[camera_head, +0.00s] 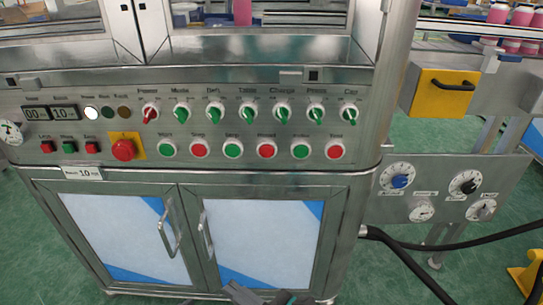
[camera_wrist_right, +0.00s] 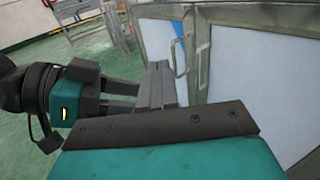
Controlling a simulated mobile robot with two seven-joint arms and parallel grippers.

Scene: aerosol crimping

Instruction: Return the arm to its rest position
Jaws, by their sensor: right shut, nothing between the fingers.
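My right gripper (camera_head: 264,295) shows at the bottom edge of the head view, in front of the lower cabinet doors. Only its dark grey and teal parts show there, and the rest is cut off by the frame. In the right wrist view the grey fingers (camera_wrist_right: 160,88) are together with nothing held between them. They stand apart from the cabinet doors (camera_wrist_right: 230,60). My left gripper is not seen in the head view.
A steel machine has a control panel (camera_head: 200,118) with knobs and buttons, including a red emergency button (camera_head: 123,149). Door handles (camera_head: 168,228) stick out below. A gauge panel (camera_head: 440,190), a yellow box (camera_head: 443,93) and black hoses (camera_head: 450,244) are at right. Green floor (camera_head: 480,255) is partly clear.

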